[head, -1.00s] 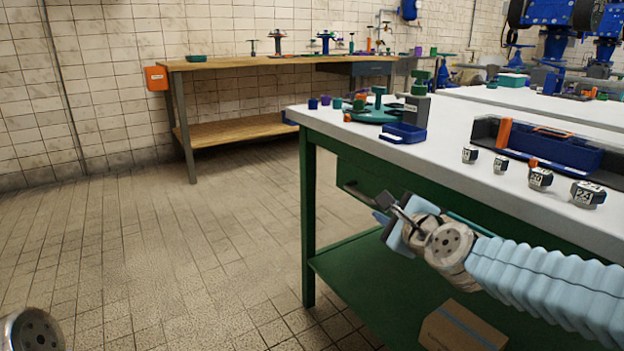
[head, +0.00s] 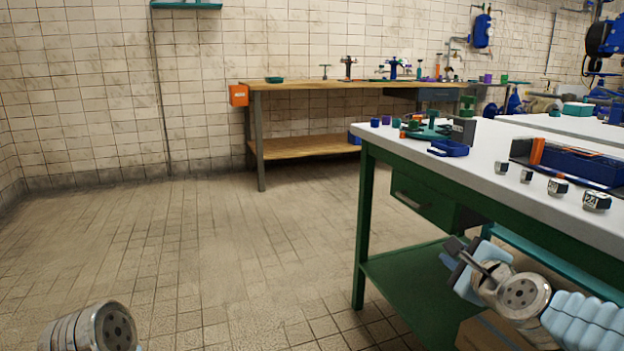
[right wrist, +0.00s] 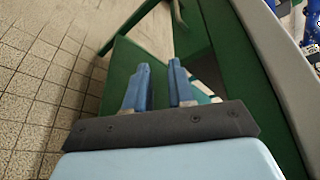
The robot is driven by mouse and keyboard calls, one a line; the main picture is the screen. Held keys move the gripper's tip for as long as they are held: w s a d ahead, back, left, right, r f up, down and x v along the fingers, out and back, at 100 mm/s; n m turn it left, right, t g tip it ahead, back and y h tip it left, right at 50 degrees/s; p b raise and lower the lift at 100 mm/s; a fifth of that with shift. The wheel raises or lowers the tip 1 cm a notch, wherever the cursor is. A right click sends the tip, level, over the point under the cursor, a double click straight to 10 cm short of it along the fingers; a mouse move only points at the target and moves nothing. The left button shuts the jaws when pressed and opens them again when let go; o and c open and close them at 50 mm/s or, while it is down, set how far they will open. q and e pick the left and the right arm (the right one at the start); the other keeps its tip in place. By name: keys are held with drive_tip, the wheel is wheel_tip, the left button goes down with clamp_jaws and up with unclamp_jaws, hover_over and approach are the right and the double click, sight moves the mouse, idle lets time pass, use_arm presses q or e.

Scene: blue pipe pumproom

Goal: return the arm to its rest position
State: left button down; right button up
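My right arm comes in from the lower right in the head view, and its gripper (head: 462,256) hangs in front of the green workbench (head: 363,225), below the level of the white top. In the right wrist view the right gripper's two blue fingers (right wrist: 158,88) stand apart with a gap between them and nothing in it. The green lower shelf and frame of the bench show behind the fingers. Of my left arm only a round metal joint (head: 100,328) shows at the bottom left of the head view. The left gripper is out of view.
The white benchtop (head: 480,165) carries several dark nuts (head: 557,185), a small blue tray (head: 448,148) and a blue toolbox (head: 580,165). A wooden bench (head: 310,147) with an orange box (head: 238,95) stands by the tiled wall. The floor (head: 200,240) at left is clear.

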drive_tip(key=a+f+n+g+y+p, duration=0.1)
drive_tip(key=a+f+n+g+p, duration=0.3)
drive_tip(key=f, duration=0.6)
drive_tip(key=a+f+n+g+p, duration=0.2)
drive_tip(key=f+n, duration=0.3)
drive_tip(key=f, duration=0.6)
drive_tip(key=s+a+f+n+g+y+p, duration=0.1)
drive_tip(key=s+a+f+n+g+p, duration=0.2)
drive_tip(key=s+f+n, duration=0.3)
drive_tip(key=s+a+f+n+g+y+p, duration=0.1)
drive_tip(key=s+a+f+n+g+p, duration=0.2)
drive_tip(key=s+f, duration=0.9)
drive_tip(key=s+a+n+g, duration=0.2)
drive_tip(key=s+n, duration=0.1)
drive_tip(key=shift+s+a+n+p, duration=0.25)
drive_tip(key=shift+a+n+p, duration=0.05)
drive_tip(key=shift+a+p, duration=0.1)
drive_tip(key=shift+r, duration=0.1)
